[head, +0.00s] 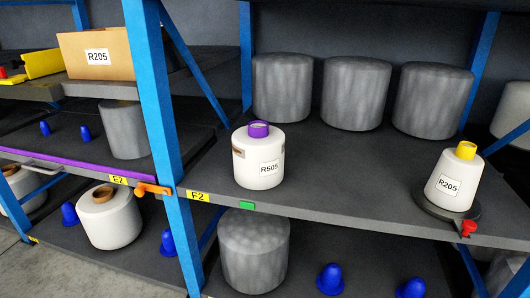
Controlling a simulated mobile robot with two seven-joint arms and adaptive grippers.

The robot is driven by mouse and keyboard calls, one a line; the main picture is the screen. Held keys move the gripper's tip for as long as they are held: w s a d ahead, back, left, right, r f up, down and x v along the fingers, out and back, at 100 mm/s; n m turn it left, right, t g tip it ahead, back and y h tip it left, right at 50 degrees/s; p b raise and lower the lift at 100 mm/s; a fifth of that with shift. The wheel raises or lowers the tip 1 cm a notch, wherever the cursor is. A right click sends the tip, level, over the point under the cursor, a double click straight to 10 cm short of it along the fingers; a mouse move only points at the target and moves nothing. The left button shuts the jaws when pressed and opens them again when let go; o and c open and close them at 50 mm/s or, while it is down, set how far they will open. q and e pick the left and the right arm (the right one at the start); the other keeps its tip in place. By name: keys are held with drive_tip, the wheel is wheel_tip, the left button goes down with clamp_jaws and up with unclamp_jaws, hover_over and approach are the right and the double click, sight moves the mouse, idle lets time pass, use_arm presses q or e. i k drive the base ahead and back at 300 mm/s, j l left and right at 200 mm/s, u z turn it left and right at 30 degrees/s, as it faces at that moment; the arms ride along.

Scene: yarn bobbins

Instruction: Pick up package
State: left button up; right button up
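Neither of my grippers is in view. It is unclear which thing the task calls the package. A white yarn package (258,165) with a purple core top and an "R505" label stands upright on the middle shelf, near its front edge. A white, tapered yarn package (444,190) with a yellow top and an "R205" label stands on a dark round base at the right. A brown cardboard box (85,58), also labelled "R205", sits on the upper left shelf.
Several grey cylinders stand at the back of the middle shelf (345,205), including one grey cylinder (352,92). A blue upright post (155,100) separates the left and right bays. Blue cones, such as one blue cone (330,279), stand on the lower shelves. Bare shelf surrounds the R505 package.

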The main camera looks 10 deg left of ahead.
sight(258, 147)
drive_tip(key=i+z, duration=0.3)
drive_tip(key=i, duration=0.15)
drive_tip(key=i+j+z, duration=0.3)
drive_tip(key=i, duration=0.15)
drive_tip(key=k+l+u, duration=0.4)
drive_tip(key=i, duration=0.1)
drive_tip(key=i+j+z, duration=0.45)
drive_tip(key=k+l, duration=0.05)
drive_tip(key=l, duration=0.05)
